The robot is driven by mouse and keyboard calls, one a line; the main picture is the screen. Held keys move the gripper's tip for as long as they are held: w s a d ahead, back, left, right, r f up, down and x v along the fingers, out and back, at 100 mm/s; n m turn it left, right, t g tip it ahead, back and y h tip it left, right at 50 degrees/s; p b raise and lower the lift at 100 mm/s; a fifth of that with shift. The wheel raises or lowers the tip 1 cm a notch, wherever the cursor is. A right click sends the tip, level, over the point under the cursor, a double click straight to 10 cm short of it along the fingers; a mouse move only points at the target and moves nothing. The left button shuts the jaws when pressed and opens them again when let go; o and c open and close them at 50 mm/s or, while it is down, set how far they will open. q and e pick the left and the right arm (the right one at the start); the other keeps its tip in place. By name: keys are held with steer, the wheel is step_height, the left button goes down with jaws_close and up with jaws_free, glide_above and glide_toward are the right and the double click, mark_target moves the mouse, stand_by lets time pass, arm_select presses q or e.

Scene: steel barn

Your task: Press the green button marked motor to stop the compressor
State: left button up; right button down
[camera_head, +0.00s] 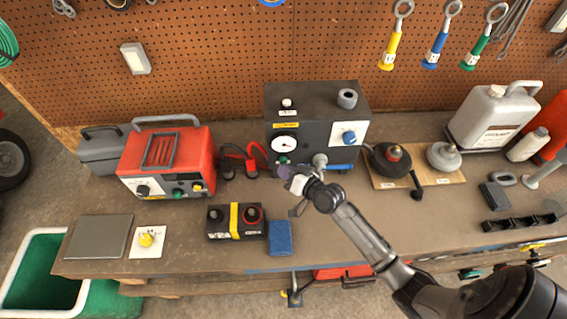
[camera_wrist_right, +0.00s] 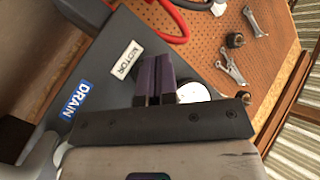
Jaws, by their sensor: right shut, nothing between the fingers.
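The compressor (camera_head: 300,101) is a dark grey box at the back middle of the bench, with a round white gauge (camera_head: 285,143) on its front. The green button (camera_head: 283,159) shows below the gauge. My right gripper (camera_head: 285,172) is shut and empty, its purple fingertips just in front of the button and slightly below it in the head view. I cannot tell whether they touch. In the right wrist view the shut fingers (camera_wrist_right: 154,80) point at the panel beside the MOTOR label (camera_wrist_right: 126,59); the button is hidden there. My left gripper is not in view.
A red charger-like box (camera_head: 168,160) stands left of the compressor. A blue DRAIN label (camera_wrist_right: 76,100) and a blue handle (camera_head: 341,168) are near my right gripper. A battery (camera_head: 220,235) and a blue pad (camera_head: 280,238) lie in front.

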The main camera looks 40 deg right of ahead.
steer(key=shift+w+d, duration=0.25)
stand_by(0.3)
steer(key=shift+s+a, duration=0.1)
steer(key=shift+s+a+p, duration=0.55)
steer(key=shift+s+a, duration=0.1)
steer(key=shift+s, duration=0.2)
steer(key=s+a+p, duration=0.3)
steer(key=s, duration=0.1)
steer(key=shift+s+a, duration=0.3)
steer(key=shift+s, duration=0.1)
